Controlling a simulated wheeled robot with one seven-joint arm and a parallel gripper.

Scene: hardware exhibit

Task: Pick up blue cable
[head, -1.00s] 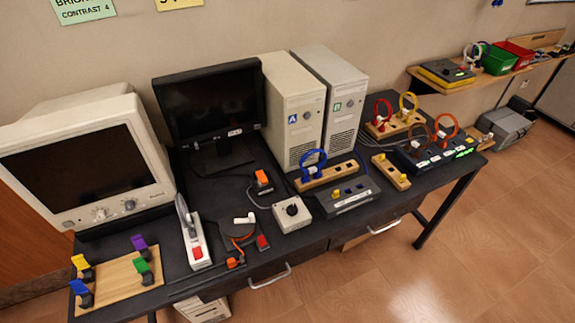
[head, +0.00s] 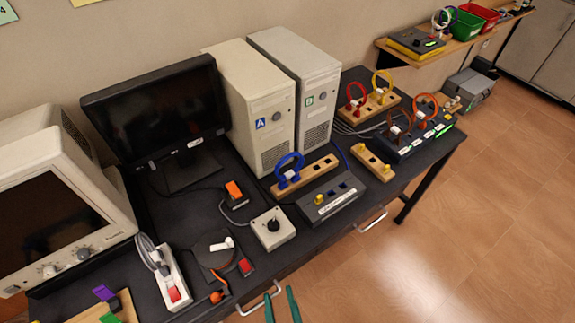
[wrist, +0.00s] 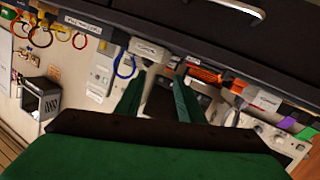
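The blue cable (head: 288,162) is a looped ring standing upright at the left end of a wooden block (head: 313,176) with dark sockets, in front of the beige tower marked A. A white piece shows at its base. In the wrist view the blue cable (wrist: 125,66) shows just left of my fingers. My gripper (head: 281,300) has two green fingers, apart and empty, at the bottom of the head view. It is well in front of and below the cable in the picture, not touching it. The open fingers also show in the wrist view (wrist: 160,76).
A grey socket box (head: 333,197) and a white knob box (head: 272,229) stand in front of the cable's block. Two beige towers (head: 254,105) stand behind it. Red, yellow and orange looped cables (head: 425,108) stand to the right. The drawer handle (head: 262,299) is near my gripper.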

